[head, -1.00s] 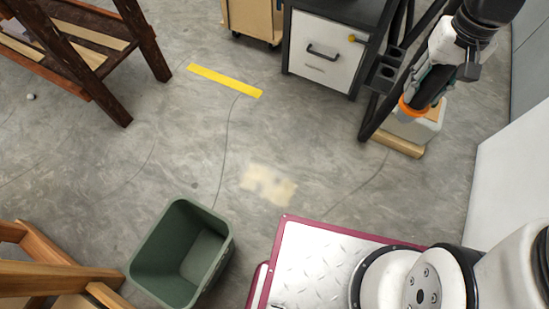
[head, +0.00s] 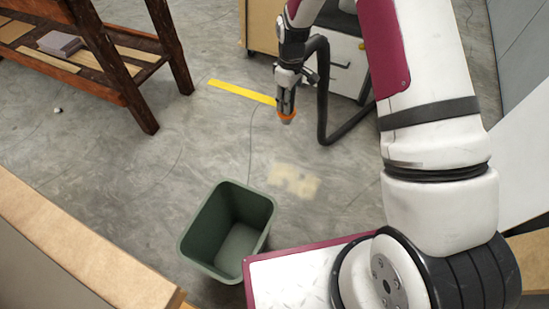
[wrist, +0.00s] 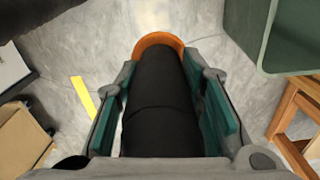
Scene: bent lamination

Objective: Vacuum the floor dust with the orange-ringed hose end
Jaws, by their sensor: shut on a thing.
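My gripper (head: 287,82) is shut on the black hose end (wrist: 160,100), which has an orange ring (head: 287,116) at its tip. The hose end points down and is held above the floor, with the rest of the black hose (head: 323,100) looping down behind it to the right. The dust (head: 294,180) is a pale beige patch on the grey floor, below and a little in front of the hose tip in the head view. In the wrist view, part of the dust (wrist: 152,12) shows just beyond the orange ring.
A green bin (head: 228,232) stands in front of the dust, to its left. A yellow strip (head: 240,92) lies on the floor behind. A dark wooden workbench (head: 120,60) stands at the left, a white-drawered cabinet (head: 345,65) at the back. Floor left of the dust is clear.

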